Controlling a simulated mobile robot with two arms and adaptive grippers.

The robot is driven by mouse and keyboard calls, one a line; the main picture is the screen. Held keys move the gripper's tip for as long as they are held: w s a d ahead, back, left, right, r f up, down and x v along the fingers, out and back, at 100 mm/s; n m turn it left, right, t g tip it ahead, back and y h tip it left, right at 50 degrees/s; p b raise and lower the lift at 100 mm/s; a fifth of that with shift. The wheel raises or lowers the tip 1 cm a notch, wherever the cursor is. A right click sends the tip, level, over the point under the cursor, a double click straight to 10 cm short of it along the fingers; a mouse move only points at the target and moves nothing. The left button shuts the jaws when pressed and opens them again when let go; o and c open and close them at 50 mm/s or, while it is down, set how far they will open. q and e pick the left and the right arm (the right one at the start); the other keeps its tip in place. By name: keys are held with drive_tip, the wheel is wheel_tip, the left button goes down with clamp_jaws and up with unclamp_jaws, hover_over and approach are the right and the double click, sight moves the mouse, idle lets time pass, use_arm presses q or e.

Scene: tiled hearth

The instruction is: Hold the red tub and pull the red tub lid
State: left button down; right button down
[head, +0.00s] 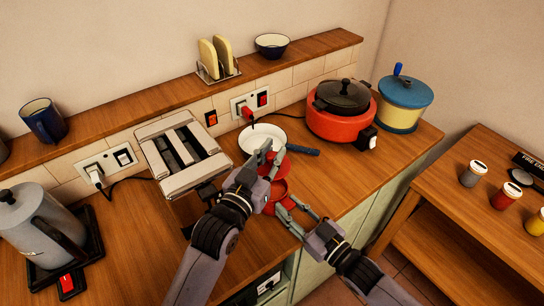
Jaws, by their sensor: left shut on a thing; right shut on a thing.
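The red tub (281,188) is small and sits in front of the white plate, near the counter's front edge. My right gripper (284,207) is shut on it from the front right. A second red piece, which looks like the red tub lid (284,167), is just above and behind the tub. My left gripper (268,157) is shut on it from the left. The fingers and my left wrist cover much of both red pieces. I cannot tell whether lid and tub still touch.
A white plate (253,133) and a dark-handled tool (303,151) lie behind. A toaster (170,150) stands left, a red cooker (330,123) and blue-lidded pot (405,92) right. A kettle (35,225) is far left. Several jars stand on the right-hand table (455,195).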

use_arm(q)
drive_tip(key=shift+r, duration=0.1)
drive_tip(key=shift+r, duration=4.45)
use_arm(e)
drive_tip(key=c, duration=1.1)
unclamp_jaws()
drive_tip(key=v, duration=1.2)
